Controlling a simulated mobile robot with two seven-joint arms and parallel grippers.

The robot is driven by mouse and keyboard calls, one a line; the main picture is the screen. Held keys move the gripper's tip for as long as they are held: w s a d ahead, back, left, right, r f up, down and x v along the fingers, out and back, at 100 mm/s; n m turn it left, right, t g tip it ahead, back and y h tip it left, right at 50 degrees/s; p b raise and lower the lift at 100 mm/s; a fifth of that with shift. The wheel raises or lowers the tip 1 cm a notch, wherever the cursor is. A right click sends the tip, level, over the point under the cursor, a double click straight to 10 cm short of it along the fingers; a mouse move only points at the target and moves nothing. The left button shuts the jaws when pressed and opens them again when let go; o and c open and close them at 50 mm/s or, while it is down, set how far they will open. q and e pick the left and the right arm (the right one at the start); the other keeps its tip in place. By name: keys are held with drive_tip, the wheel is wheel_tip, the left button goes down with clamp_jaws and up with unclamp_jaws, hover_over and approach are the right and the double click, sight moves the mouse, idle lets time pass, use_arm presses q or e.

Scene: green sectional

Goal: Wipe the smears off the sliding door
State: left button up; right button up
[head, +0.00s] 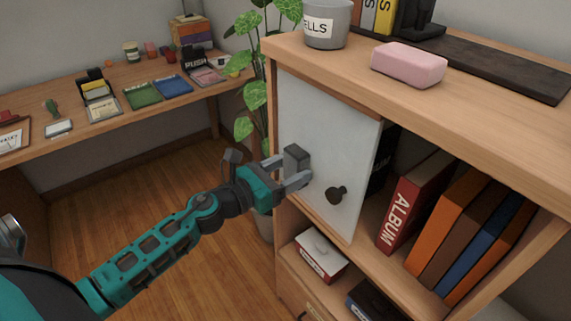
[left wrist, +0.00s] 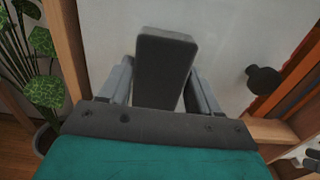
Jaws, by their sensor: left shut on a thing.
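The sliding door (head: 325,130) is a pale grey-white panel on the left part of the wooden cabinet, with a dark round knob (head: 336,194) at its lower right. It fills the back of the left wrist view (left wrist: 240,35). I cannot make out distinct smears on it. My left gripper (head: 298,170) is shut on a dark grey block (head: 296,158), which stands between the fingers in the left wrist view (left wrist: 164,65). The block is at the door's lower left, left of the knob. I cannot tell whether it touches the door.
Right of the door is an open shelf with a red album (head: 410,203) and several binders. A pink block (head: 409,64) and a grey pot (head: 326,24) sit on the cabinet top. A leafy plant (head: 250,95) stands close left of the cabinet. A desk with small items is behind.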

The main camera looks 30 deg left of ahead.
sight(315, 173)
use_arm(q)
drive_tip(key=shift+s+d+p, duration=0.25)
drive_tip(key=shift+s+d, duration=0.1)
drive_tip(key=shift+d, duration=0.55)
drive_tip(key=shift+s+d+p, duration=0.2)
drive_tip(key=shift+s+d, duration=0.1)
drive_tip(key=shift+d, duration=0.6)
drive_tip(key=shift+w+a+b, duration=0.25)
drive_tip(key=shift+a+b, duration=0.05)
drive_tip(key=shift+a, duration=0.35)
drive_tip(key=shift+w+a+b, duration=0.25)
drive_tip(key=shift+w+a, duration=0.05)
drive_tip(key=shift+a, duration=0.35)
drive_tip(key=shift+w+a+b, duration=0.25)
drive_tip(key=shift+a+b, duration=0.05)
drive_tip(key=shift+a, duration=0.35)
drive_tip(key=a, duration=0.1)
drive_tip(key=w+a+b, duration=0.1)
drive_tip(key=a, duration=0.1)
drive_tip(key=shift+w+a+b, duration=0.25)
drive_tip(key=shift+a+b, duration=0.05)
drive_tip(key=shift+b, duration=0.1)
drive_tip(key=b+v, duration=0.1)
drive_tip(key=v, duration=0.5)
drive_tip(key=shift+b, duration=0.35)
